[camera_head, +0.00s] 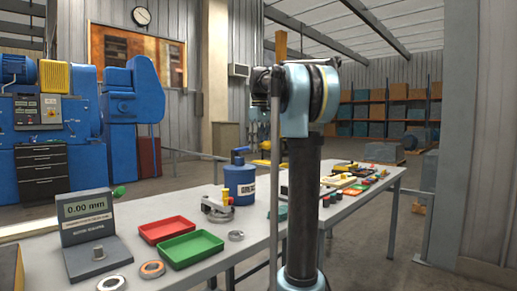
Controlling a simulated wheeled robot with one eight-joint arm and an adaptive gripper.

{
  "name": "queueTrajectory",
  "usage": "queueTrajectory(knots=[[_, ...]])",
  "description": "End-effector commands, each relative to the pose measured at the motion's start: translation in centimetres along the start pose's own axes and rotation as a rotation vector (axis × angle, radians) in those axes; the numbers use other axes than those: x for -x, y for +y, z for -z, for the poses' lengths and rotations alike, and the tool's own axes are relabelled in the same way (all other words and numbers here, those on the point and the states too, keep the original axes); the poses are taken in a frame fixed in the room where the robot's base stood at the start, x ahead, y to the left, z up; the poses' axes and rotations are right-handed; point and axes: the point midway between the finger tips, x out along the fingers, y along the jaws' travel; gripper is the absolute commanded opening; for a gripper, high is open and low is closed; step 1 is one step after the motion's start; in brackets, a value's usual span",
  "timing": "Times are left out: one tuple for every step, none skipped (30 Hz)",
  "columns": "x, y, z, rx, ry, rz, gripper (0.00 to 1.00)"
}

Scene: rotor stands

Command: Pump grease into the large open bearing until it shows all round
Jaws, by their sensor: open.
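A blue can lettered "GRE…" (242,187), with a lid and handle on top, stands upright on the long grey table; my arm hides the table just right of it. Two metal rings with copper-coloured faces lie flat at the table's near left: a front ring (103,286) and a ring behind it (143,269). A smaller grey ring (230,237) lies right of the green tray. I cannot tell which ring, if any, is the large open bearing, and no grease shows on them. My arm stands upright in the middle; my gripper cannot be made out.
A gauge reading "0.00 mm" (86,208) stands at the table's left. A red tray (167,219) and a green tray (191,261) are beside it, both empty. A grey clamp-like device (214,213) sits by the can. Several small parts crowd the table's far right.

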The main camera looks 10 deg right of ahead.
Motion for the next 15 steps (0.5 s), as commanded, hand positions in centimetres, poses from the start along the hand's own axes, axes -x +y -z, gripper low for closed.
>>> queueTrajectory(knots=[[0.5,0.0,0.0,0.0,0.0,0.0,0.43],[0.7,0.0,0.0,0.0,0.0,0.0,0.43],[1.0,0.0,0.0,0.0,0.0,0.0,0.43],[1.3,0.0,0.0,0.0,0.0,0.0,0.43],[1.5,0.0,0.0,0.0,0.0,0.0,0.43],[1.9,0.0,0.0,0.0,0.0,0.0,0.43],[2.1,0.0,0.0,0.0,0.0,0.0,0.43],[2.3,0.0,0.0,0.0,0.0,0.0,0.43],[2.6,0.0,0.0,0.0,0.0,0.0,0.43],[2.9,0.0,0.0,0.0,0.0,0.0,0.43],[3.1,0.0,0.0,0.0,0.0,0.0,0.43],[3.5,0.0,0.0,0.0,0.0,0.0,0.43],[3.7,0.0,0.0,0.0,0.0,0.0,0.43],[3.9,0.0,0.0,0.0,0.0,0.0,0.43],[4.2,0.0,0.0,0.0,0.0,0.0,0.43]])
